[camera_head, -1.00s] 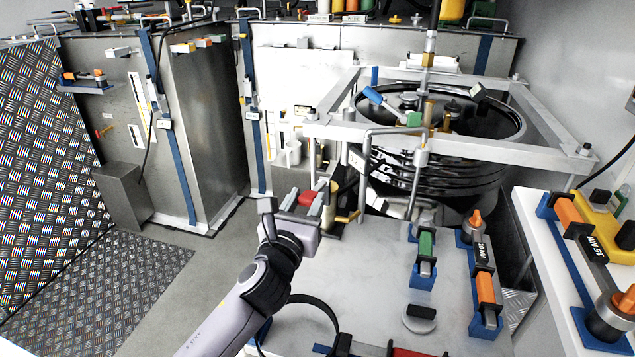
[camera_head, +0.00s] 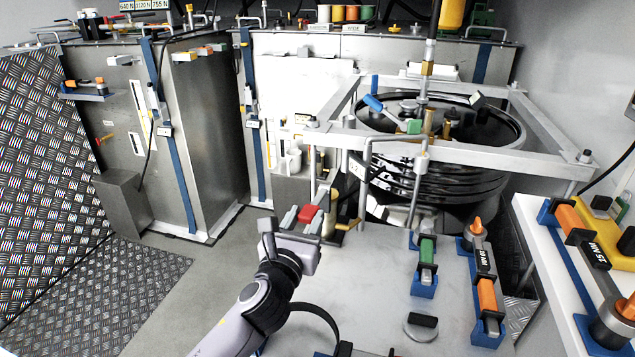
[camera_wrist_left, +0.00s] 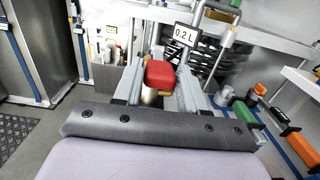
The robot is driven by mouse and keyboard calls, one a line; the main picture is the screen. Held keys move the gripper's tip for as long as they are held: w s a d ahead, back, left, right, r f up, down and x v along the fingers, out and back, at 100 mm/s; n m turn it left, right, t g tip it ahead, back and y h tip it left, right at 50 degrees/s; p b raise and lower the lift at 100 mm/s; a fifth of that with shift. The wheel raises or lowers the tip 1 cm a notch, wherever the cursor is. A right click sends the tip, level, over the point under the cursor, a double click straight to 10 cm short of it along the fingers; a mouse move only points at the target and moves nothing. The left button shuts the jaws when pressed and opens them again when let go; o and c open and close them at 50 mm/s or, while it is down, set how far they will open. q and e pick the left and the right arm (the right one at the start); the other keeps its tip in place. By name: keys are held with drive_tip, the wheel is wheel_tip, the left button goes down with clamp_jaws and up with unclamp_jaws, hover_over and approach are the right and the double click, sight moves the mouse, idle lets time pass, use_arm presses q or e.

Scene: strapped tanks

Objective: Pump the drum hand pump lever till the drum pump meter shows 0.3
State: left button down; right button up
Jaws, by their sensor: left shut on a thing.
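My left gripper (camera_head: 308,214) is shut on a red grip (camera_head: 310,212), which appears to be the end of the drum hand pump lever. In the left wrist view, the red grip (camera_wrist_left: 159,73) sits between the two grey fingers of the gripper (camera_wrist_left: 160,82), with a pale metal cylinder below it. The drum pump meter (camera_wrist_left: 185,36) is a white plate with a dark frame and reads 0.2 L. The rest of the lever is mostly hidden by the gripper. The black ribbed drum (camera_head: 440,180) stands behind, inside a metal frame. My right gripper is not in view.
A grey table (camera_head: 370,285) in front carries a green-handled tool (camera_head: 427,252) and an orange-handled torque tool (camera_head: 487,293) in blue holders. The metal frame rail (camera_head: 450,147) runs around the drum. Strapped metal tanks (camera_head: 215,130) stand at left, with open floor before them.

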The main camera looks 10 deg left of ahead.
use_arm(q)
drive_tip(key=shift+w+r+p, duration=0.25)
drive_tip(key=shift+r+p, duration=0.3)
drive_tip(key=shift+r, duration=0.15)
drive_tip(key=shift+w+r+p, duration=0.3)
drive_tip(key=shift+r+p, duration=0.25)
drive_tip(key=shift+r, duration=0.1)
drive_tip(key=shift+w+r+p, duration=0.25)
drive_tip(key=shift+r+p, duration=0.3)
drive_tip(key=shift+r, duration=0.15)
drive_tip(key=shift+w+r+p, duration=0.15)
drive_tip(key=shift+r+p, duration=0.25)
drive_tip(key=shift+r, duration=0.1)
drive_tip(key=c, duration=1)
unclamp_jaws()
drive_tip(key=shift+w+r, duration=0.1)
drive_tip(key=o, duration=0.4)
drive_tip(key=shift+o, duration=0.2)
drive_tip(key=shift+s, duration=0.2)
